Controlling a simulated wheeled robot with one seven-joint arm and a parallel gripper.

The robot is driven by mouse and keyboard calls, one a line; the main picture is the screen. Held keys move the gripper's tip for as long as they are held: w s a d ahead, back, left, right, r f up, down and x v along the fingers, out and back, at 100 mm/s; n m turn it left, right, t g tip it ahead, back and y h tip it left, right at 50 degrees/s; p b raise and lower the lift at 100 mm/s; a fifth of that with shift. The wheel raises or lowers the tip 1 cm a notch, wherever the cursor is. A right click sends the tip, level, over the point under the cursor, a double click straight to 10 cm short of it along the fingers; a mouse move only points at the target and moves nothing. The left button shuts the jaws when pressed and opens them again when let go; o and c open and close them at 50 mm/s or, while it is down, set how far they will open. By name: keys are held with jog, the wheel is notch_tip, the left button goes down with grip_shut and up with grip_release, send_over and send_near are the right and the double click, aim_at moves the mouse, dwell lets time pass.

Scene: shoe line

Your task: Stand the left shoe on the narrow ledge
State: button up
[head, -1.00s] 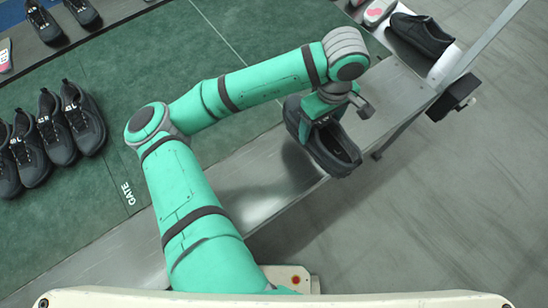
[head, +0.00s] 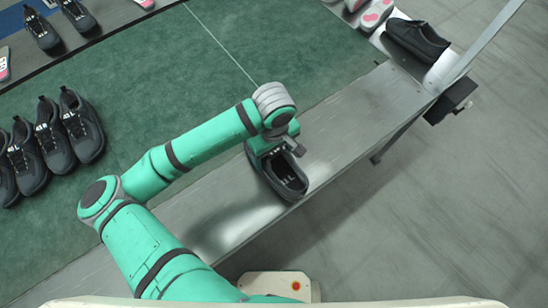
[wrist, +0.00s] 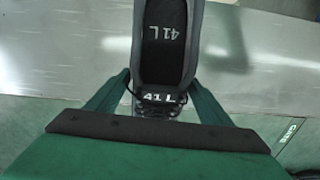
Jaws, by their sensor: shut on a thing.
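The left shoe (head: 289,178) is dark grey to black, with "41 L" on its insole and tongue in the wrist view (wrist: 168,45). My gripper (head: 274,150) is shut on it at the tongue and lace area, with a green finger on each side in the wrist view (wrist: 160,97). The shoe's opening faces up, and its heel points down and right in the head view. The narrow ledge (head: 345,115) is a bare grey metal strip running diagonally under the shoe. I cannot tell whether the sole touches it; the sole is hidden.
Several dark shoes (head: 78,128) stand in a row on the green mat (head: 180,75) at the left. The ledge between is clear. Grey floor lies beyond.

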aim_at(274, 163)
jog(key=shift+f, duration=1.45)
jog(key=shift+f, duration=0.15)
jog(key=o, duration=1.8)
notch_tip(274, 163, up, 12)
jog(key=shift+r, duration=0.2)
jog(key=shift+f, duration=0.1)
